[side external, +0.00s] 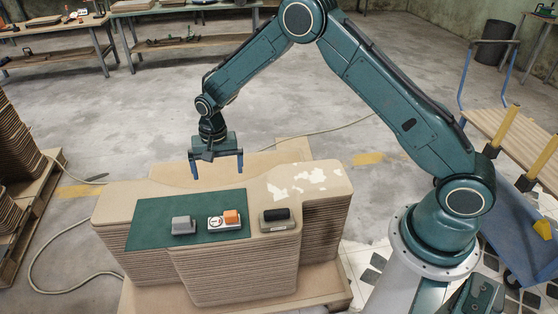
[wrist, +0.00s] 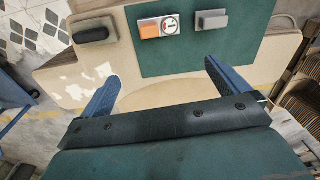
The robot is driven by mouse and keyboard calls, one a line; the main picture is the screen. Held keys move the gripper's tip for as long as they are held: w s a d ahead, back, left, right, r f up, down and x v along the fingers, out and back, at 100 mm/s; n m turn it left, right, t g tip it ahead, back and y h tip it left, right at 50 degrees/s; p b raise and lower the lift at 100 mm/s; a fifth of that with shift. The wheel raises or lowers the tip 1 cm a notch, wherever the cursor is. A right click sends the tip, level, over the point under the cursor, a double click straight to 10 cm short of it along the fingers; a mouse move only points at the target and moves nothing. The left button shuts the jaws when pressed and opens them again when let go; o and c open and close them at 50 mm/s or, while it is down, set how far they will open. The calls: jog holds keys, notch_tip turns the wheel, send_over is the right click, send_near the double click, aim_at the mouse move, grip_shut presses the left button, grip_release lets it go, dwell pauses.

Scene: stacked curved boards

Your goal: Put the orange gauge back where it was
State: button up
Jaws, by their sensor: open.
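In the wrist view the orange block (wrist: 149,31) is at the left end of the plate (wrist: 171,25). The plate lies on a green mat (side external: 160,213) on top of the stacked curved boards (side external: 230,270). My gripper (side external: 217,168) is open and empty, above the far side of the stack, behind the mat. Its two blue fingers (wrist: 161,73) are spread wide and apart from everything.
A grey block (side external: 183,225) sits left of the plate on the mat. A black-topped grey block (side external: 277,219) sits right of the mat on bare board. Pale worn patches (side external: 296,184) mark the stack's right side. The far part of the top is clear.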

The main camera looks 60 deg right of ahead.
jog(key=s+d+r+n+t, duration=0.1)
jog(key=s+d+r+n, duration=0.1)
jog(key=s+r, duration=0.75)
jog(key=s+d+r+n+t, duration=0.2)
jog(key=s+r, duration=0.3)
jog(key=r, duration=1)
jog(key=s+d+r+n+t, duration=0.1)
jog(key=s+r+n, duration=0.1)
jog(key=s, duration=0.8)
jog(key=s+d+r+n+t, duration=0.1)
jog(key=s+r+n, duration=0.1)
jog(key=s, duration=0.9)
jog(key=shift+s, duration=0.25)
